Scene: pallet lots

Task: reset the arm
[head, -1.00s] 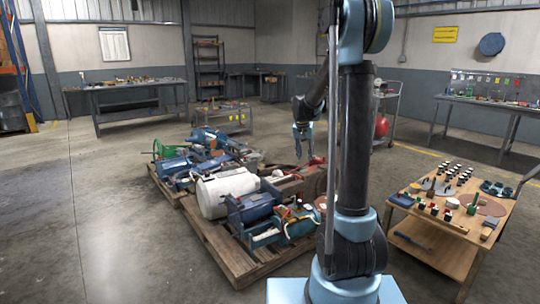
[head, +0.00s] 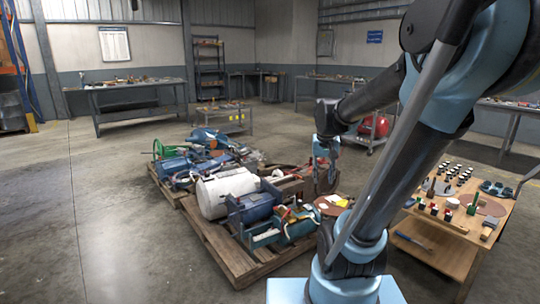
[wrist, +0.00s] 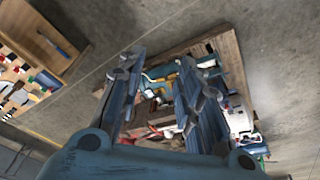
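My arm (head: 395,175) leans up to the right across the right half of the head view and bends back toward the pallet. My gripper (head: 325,188) hangs fingers down beside the right end of the loaded pallet (head: 215,248) in that view. In the wrist view my gripper (wrist: 168,62) shows two fingers spread apart, with nothing held between them. Pallet goods show beyond and between the fingers. The height of the fingertips above the goods is hard to tell.
A wooden table (head: 440,262) with small parts stands close on the right. A red round tank (head: 373,126) sits on a cart behind. The floor at left is clear.

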